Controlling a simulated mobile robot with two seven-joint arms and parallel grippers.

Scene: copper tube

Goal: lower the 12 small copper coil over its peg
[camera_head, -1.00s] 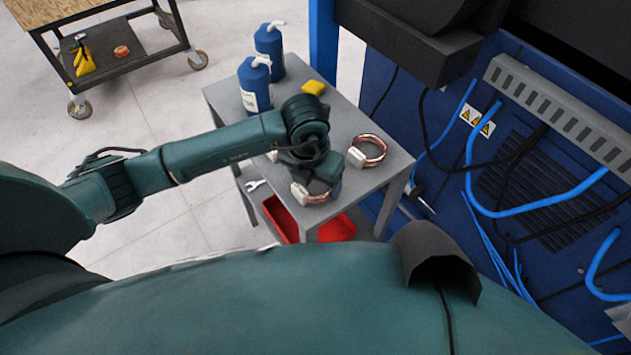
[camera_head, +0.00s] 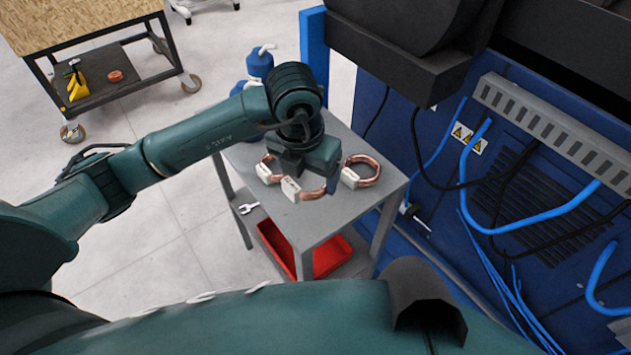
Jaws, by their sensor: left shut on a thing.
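My left gripper (camera_head: 318,172) is shut on a copper coil with a white tag (camera_head: 307,193), seen above the grey table. The gripper hides part of this coil. A second copper coil with a white tag (camera_head: 366,176) lies on the table to the right. A third tagged coil (camera_head: 266,174) lies to the left, partly behind the gripper. I cannot read the tags, so I cannot tell which coil is the 12 small one. No peg can be made out. My right gripper is not in view.
The grey table (camera_head: 318,225) has a red tray (camera_head: 330,258) and a wrench (camera_head: 248,208) below its top. Blue bottles (camera_head: 259,66) stand behind my arm. A blue machine with cables (camera_head: 520,190) is close on the right. A wooden-topped cart (camera_head: 75,20) stands upper left.

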